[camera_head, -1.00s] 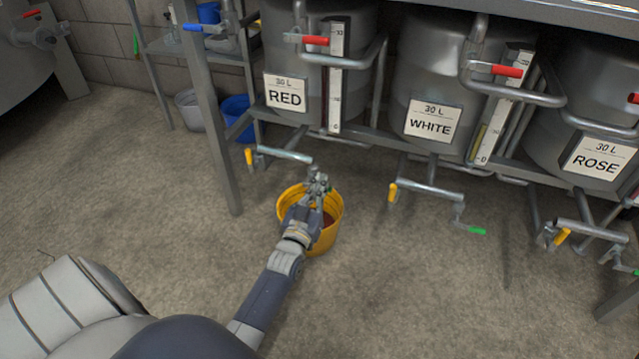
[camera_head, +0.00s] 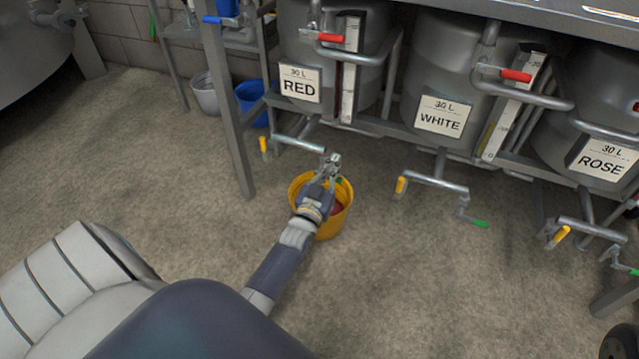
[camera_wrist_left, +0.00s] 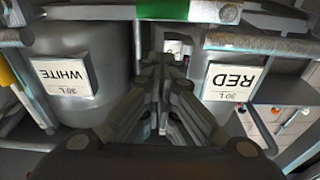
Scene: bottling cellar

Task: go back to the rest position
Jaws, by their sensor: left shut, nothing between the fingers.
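My left gripper (camera_head: 331,166) is shut and empty. In the head view it shows in front of a yellow bucket (camera_head: 341,222) and hides part of it. The bucket stands on the floor below the RED tank (camera_head: 316,102) and has something dark red inside. In the left wrist view the closed fingers (camera_wrist_left: 163,75) point between the tank labelled WHITE (camera_wrist_left: 95,50) and the tank labelled RED (camera_wrist_left: 207,50), which appear upside down. My right gripper is in neither view.
Outlet pipes with yellow handles (camera_head: 401,186) and a green handle (camera_head: 480,224) jut out low under the tanks. A steel frame leg (camera_head: 238,160) stands left of the bucket. A blue bucket (camera_head: 252,100) and a grey bucket (camera_head: 206,95) stand behind. The front floor is clear.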

